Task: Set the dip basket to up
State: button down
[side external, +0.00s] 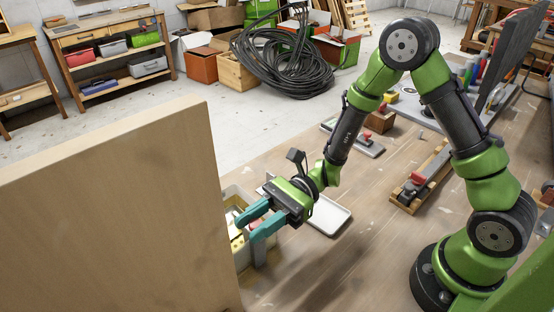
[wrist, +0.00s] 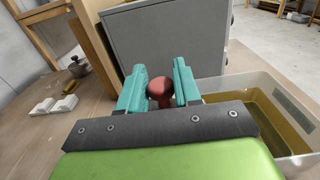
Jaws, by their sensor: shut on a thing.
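My gripper (wrist: 160,88) has teal fingers shut on a dark red knob (wrist: 160,92), which shows between the fingertips in the wrist view. A grey box-like body (wrist: 165,45) stands just beyond the knob. To its right is a translucent bin (wrist: 292,92) with yellowish contents. A pale bin (side external: 243,258) shows below my fingers in the side view. I cannot make out the dip basket itself or its height.
The wooden panel hides much of the work in the side view. A white tray (side external: 328,215) lies behind my gripper. In the wrist view, white blocks (wrist: 42,106) and a small metal pot (wrist: 79,66) are at the left. The bench front is mostly clear.

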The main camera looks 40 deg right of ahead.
jog(key=shift+r, duration=2.8)
jog(key=c, duration=0.9)
grip_release()
jog(key=d, duration=1.7)
